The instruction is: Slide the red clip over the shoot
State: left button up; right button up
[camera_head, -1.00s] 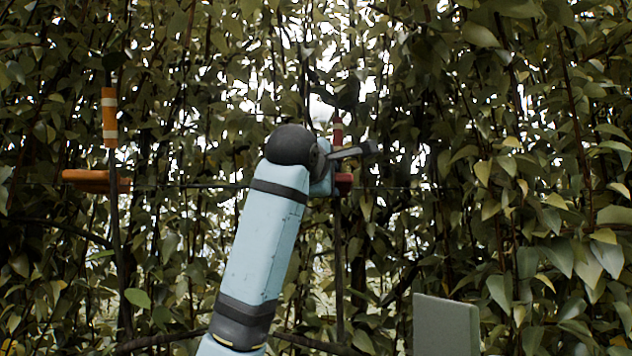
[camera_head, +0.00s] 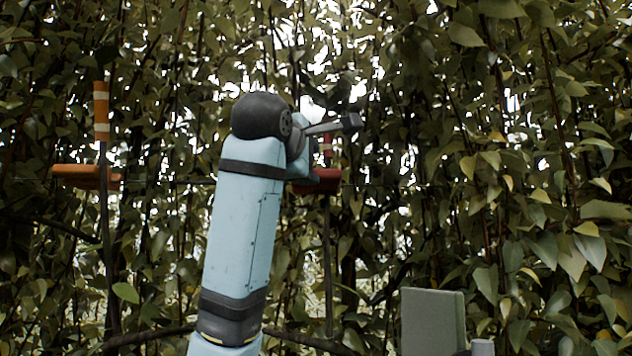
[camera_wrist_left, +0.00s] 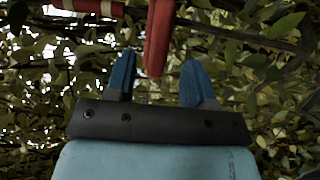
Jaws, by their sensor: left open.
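The red clip (camera_head: 325,187) sits at the middle of the head view, partly hidden behind my left gripper (camera_head: 308,178). A thin dark upright shoot (camera_head: 328,265) runs below it, and a short red and white banded piece (camera_head: 327,150) stands above it. In the left wrist view, the red clip (camera_wrist_left: 158,35) reaches down from the top edge to between the two blue fingers of my left gripper (camera_wrist_left: 157,62). The fingers are apart, with a gap visible on each side of the clip. My right gripper is not in view.
An orange clip (camera_head: 88,177) sits on the left, by another dark shoot with an orange and white banded piece (camera_head: 101,110). A thin wire crosses behind. Dense foliage fills the background. A grey panel (camera_head: 433,320) stands at the lower right.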

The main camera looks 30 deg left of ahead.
pick_arm(q)
jog(key=s+d+b, duration=0.1)
jog(key=s, duration=0.5)
jog(key=shift+s, duration=0.25)
jog(key=shift+d, duration=0.1)
